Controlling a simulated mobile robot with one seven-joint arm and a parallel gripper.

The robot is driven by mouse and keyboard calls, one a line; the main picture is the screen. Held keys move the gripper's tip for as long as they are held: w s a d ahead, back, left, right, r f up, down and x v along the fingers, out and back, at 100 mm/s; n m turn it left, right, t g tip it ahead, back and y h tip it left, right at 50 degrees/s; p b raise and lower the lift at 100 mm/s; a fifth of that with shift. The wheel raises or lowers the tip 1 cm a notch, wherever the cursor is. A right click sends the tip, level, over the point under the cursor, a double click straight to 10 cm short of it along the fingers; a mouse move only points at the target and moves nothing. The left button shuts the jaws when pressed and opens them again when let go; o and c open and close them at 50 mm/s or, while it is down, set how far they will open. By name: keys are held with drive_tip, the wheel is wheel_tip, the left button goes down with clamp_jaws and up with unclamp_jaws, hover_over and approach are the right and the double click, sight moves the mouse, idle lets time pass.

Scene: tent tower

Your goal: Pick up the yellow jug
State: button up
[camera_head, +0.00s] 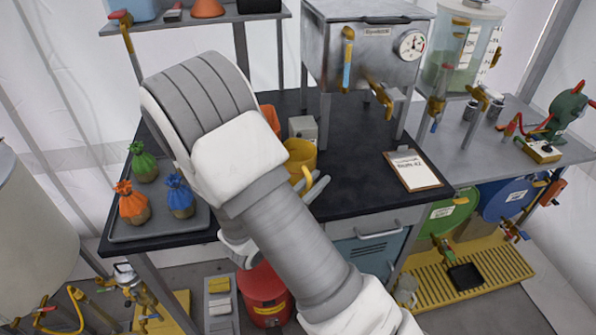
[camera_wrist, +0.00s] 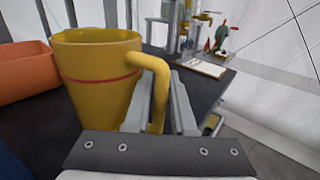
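The yellow jug (camera_wrist: 95,85) has a thin red band and stands upright on the black worktop. Its handle (camera_wrist: 158,95) points toward my gripper. In the head view the jug (camera_head: 299,155) is partly hidden behind my arm. My gripper (camera_wrist: 161,85) is at the handle side of the jug, with one finger on each side of the handle. The fingers look apart, with a little room beside the handle. In the head view my gripper (camera_head: 314,188) shows only partly, just in front of the jug.
An orange container (camera_wrist: 25,78) stands left of the jug. A small grey box (camera_head: 303,128) is behind it. A clipboard (camera_head: 413,170) lies to the right. A tray (camera_head: 190,222) with several tied sacks is at the left. A metal tank (camera_head: 365,45) stands on legs behind.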

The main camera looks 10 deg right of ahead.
drive_tip(key=shift+w+d, duration=0.1)
drive_tip(key=shift+d, duration=0.05)
clamp_jaws()
idle(0.4)
drive_tip(key=shift+r, duration=0.55)
drive_tip(key=s+d+r+p, duration=0.4)
drive_tip(key=d+r, duration=0.2)
drive_tip(key=r, duration=0.2)
drive_tip(key=shift+s+p, duration=0.4)
